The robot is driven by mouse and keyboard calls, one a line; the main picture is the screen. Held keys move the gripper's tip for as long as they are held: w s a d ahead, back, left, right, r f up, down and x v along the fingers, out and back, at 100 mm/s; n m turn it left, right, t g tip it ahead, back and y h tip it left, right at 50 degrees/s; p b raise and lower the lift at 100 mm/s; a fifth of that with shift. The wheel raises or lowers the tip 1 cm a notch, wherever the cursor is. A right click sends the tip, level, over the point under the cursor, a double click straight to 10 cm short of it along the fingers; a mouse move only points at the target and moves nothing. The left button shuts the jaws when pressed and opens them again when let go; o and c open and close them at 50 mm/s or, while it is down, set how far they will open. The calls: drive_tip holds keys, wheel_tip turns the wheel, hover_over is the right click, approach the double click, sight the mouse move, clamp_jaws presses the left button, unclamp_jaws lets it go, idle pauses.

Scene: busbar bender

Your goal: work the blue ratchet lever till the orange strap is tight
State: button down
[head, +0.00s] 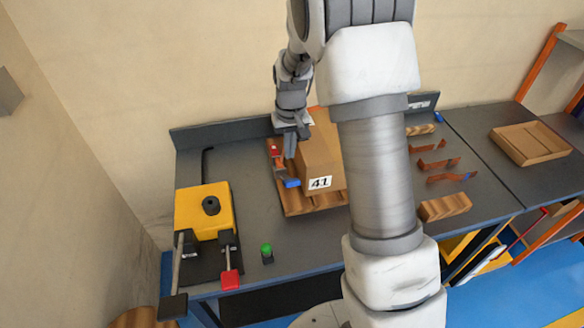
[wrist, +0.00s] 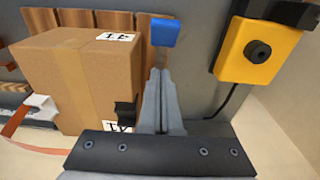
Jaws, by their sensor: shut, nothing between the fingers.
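The blue ratchet lever (head: 291,183) lies at the left side of a cardboard box (head: 322,157) marked 41, which sits on a wooden pallet (head: 312,208). In the wrist view the blue end of the lever (wrist: 166,31) shows just beyond my fingertips. An orange strap (wrist: 18,122) shows at the lower left of the wrist view; how tight it is I cannot tell. My gripper (head: 290,153) points down beside the box, shut and empty. Its closed fingers (wrist: 160,76) appear close to the lever, but contact is unclear. The ratchet body is mostly hidden.
A yellow machine (head: 204,207) with a black knob and a red-ended handle (head: 230,279) stands left. A green button (head: 266,250) is near the bench's front edge. Copper-coloured bent strips (head: 438,163) and a cardboard tray (head: 528,143) lie right. Bench between machine and pallet is mostly clear.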

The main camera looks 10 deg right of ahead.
sight(292, 180)
drive_tip(key=f, duration=0.2)
drive_tip(key=s+f, duration=0.1)
drive_tip(key=shift+s+f, duration=0.2)
drive_tip(key=shift+f, duration=0.2)
drive_tip(key=shift+s+f+p, duration=0.35)
drive_tip(key=shift+s+f, duration=0.1)
drive_tip(key=shift+f, duration=0.2)
drive_tip(key=shift+s+f+b, duration=0.1)
drive_tip(key=shift+f+b, duration=0.15)
drive_tip(key=shift+b, duration=0.25)
